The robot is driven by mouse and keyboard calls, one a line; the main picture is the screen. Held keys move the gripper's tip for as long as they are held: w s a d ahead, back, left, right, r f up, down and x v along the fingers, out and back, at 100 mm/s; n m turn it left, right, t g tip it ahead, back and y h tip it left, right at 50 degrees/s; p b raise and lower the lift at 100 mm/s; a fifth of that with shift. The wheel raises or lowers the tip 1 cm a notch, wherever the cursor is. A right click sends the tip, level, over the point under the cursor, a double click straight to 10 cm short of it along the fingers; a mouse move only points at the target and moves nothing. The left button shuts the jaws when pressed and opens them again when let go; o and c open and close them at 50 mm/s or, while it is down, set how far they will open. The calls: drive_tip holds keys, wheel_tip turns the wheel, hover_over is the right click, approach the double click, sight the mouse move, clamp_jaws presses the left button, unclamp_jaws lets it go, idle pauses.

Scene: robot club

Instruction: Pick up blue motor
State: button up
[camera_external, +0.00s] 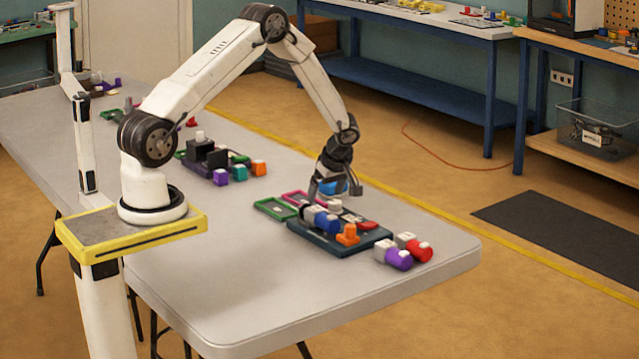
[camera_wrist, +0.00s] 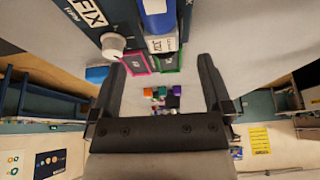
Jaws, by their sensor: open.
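A blue motor (camera_external: 326,223), a cylinder with a pale end block, lies on the dark blue tray (camera_external: 312,250) near the table's right end. In the wrist view a blue cylinder with a white label (camera_wrist: 155,18) shows at the top edge, partly cut off, beyond my fingertips. My gripper (camera_external: 334,190) is above the table at the tray's far side, pointing down. It is open and apart from the motor. In the wrist view the gap between the fingers (camera_wrist: 162,66) holds nothing. A blue item (camera_external: 328,187) shows behind the gripper, partly hidden.
An orange part (camera_external: 347,235), a red part (camera_external: 367,225) and a white knob (camera_external: 335,205) are on the tray. Green (camera_external: 275,208) and pink (camera_external: 293,197) frames lie beside it. Purple (camera_external: 398,259) and red (camera_external: 419,250) motors lie to its right. The front of the table is clear.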

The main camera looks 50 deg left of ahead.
sight(320, 211)
drive_tip(key=shift+a+f, duration=0.3)
drive_tip(key=shift+f, duration=0.35)
drive_tip(key=shift+f, duration=0.1)
drive_tip(key=shift+x, duration=2.5)
drive_tip(key=shift+s+d, duration=0.1)
drive_tip(key=shift+d, duration=0.05)
clamp_jaws()
